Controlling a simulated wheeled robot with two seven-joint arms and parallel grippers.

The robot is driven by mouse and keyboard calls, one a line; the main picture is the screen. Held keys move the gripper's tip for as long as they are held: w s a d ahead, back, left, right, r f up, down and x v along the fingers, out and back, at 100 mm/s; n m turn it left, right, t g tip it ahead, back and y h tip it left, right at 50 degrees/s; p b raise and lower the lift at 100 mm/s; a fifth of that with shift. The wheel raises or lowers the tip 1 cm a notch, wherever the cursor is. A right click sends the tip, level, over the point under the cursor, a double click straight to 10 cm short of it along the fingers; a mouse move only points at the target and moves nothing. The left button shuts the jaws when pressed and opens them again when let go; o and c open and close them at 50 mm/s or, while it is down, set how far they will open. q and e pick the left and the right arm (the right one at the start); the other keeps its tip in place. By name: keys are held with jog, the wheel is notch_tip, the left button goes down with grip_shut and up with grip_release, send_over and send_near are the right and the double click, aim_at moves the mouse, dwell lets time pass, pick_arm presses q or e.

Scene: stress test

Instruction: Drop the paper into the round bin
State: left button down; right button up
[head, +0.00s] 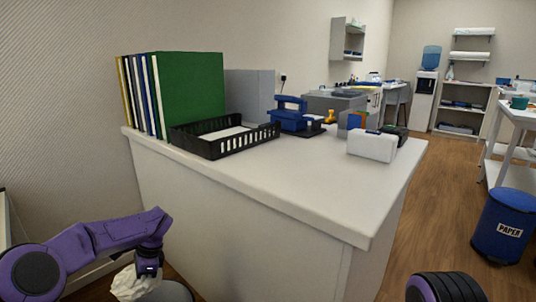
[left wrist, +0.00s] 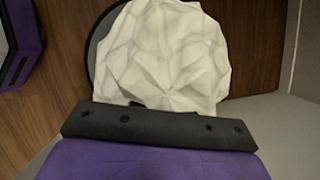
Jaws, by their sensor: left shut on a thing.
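My left gripper (head: 149,270) is shut on a crumpled ball of white paper (head: 131,284) low at the left, in front of the white counter. In the left wrist view the paper (left wrist: 165,55) fills the middle, beyond the dark jaw. Under and behind it is a round grey thing with a dark rim (left wrist: 90,48), seemingly an open bin; the paper hides most of it. In the head view its grey edge (head: 178,292) shows beside the paper. A round blue bin (head: 503,226) labelled PAPER stands on the floor at the far right. My right gripper is out of view.
The white counter (head: 330,205) stands close behind my left gripper. On it are upright folders (head: 190,95), a black tray (head: 215,147), a blue device (head: 292,117) and a white box (head: 372,146). Wooden floor (head: 445,190) is clear at the right.

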pick_arm(q)
jog(key=shift+a+f+m, duration=0.3)
jog(key=shift+a+f, duration=0.05)
jog(key=shift+f, duration=0.35)
notch_tip(320, 180, down, 5)
jog(key=b, duration=0.3)
jog(key=shift+f, duration=0.2)
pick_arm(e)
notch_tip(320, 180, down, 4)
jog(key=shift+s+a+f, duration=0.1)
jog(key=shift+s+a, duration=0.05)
pick_arm(q)
jog(key=c, duration=1)
grip_release()
jog(key=shift+c, duration=0.2)
jog(key=shift+d, duration=0.1)
jog(key=p+v, duration=0.3)
jog(key=v, duration=0.7)
jog(key=shift+r, duration=0.3)
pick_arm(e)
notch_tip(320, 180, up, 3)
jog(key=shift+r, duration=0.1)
